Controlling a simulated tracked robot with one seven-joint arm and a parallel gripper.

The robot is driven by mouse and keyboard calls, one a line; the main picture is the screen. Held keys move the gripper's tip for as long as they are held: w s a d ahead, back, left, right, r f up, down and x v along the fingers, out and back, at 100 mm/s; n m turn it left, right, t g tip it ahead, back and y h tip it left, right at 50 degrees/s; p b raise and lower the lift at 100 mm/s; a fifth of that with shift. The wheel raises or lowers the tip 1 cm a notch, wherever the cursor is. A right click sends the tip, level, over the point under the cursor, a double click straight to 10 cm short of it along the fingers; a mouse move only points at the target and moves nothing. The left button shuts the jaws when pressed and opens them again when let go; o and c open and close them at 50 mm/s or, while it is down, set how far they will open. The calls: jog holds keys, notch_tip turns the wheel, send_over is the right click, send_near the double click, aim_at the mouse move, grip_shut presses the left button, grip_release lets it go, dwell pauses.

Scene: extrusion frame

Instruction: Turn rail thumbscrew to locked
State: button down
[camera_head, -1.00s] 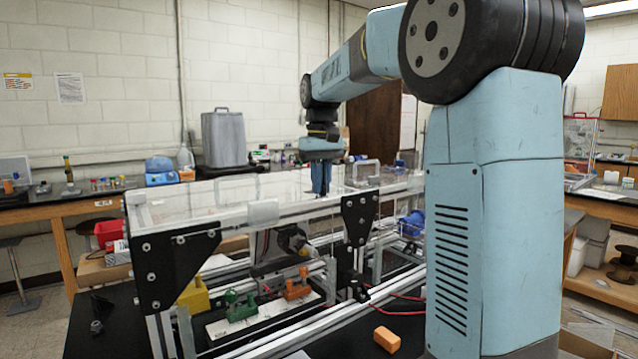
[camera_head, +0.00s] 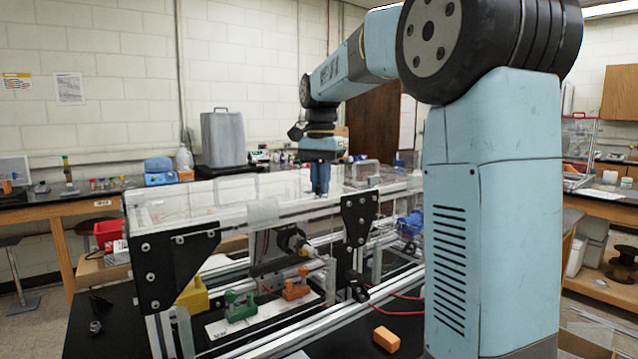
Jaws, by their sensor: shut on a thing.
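My gripper (camera_head: 321,191) points straight down at the top rail (camera_head: 290,207) of the extrusion frame, just left of a black corner bracket (camera_head: 359,217). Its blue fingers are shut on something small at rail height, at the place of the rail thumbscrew. The thumbscrew itself is hidden by the fingers and too small to make out, so its angle cannot be told.
Clear panels cover the frame's top. A second black bracket (camera_head: 174,263) is at the near left corner. Inside are a green clamp (camera_head: 240,305), an orange clamp (camera_head: 296,284) and a yellow block (camera_head: 193,295). An orange block (camera_head: 386,339) lies on the table near red cables.

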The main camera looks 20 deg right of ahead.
jog(key=m, duration=0.5)
jog(key=shift+m, duration=0.4)
dwell(0.3)
jog(key=c, duration=1.2)
grip_release()
jog(key=shift+o, duration=0.2)
notch_tip(320, 180, up, 14)
jog(key=shift+f, duration=0.2)
